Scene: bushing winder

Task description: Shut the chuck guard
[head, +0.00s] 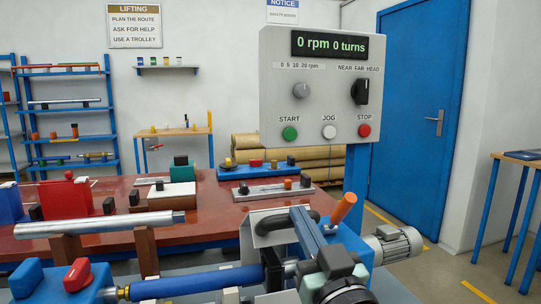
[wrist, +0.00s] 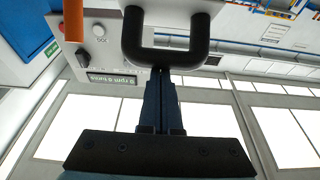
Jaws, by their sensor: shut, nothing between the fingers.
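The chuck guard (head: 247,250) is a pale grey cover at the lower middle of the head view, with a black U-shaped handle (head: 270,222). The guard stands up on edge and looks open; my arm hides part of it. In the wrist view the handle (wrist: 166,57) spans the top, with the pale guard plate (wrist: 185,6) behind it. My gripper (head: 298,212) is shut and empty. Its long fingers (wrist: 161,72) end at the handle's bar in the wrist view. I cannot tell whether they touch it.
The control panel (head: 320,85) on a blue post stands behind, reading 0 rpm and 0 turns. An orange lever (head: 343,207) rises right of my gripper, near a grey motor (head: 393,244). A blue shaft (head: 185,282) lies left. The red-brown table (head: 110,240) behind holds several parts.

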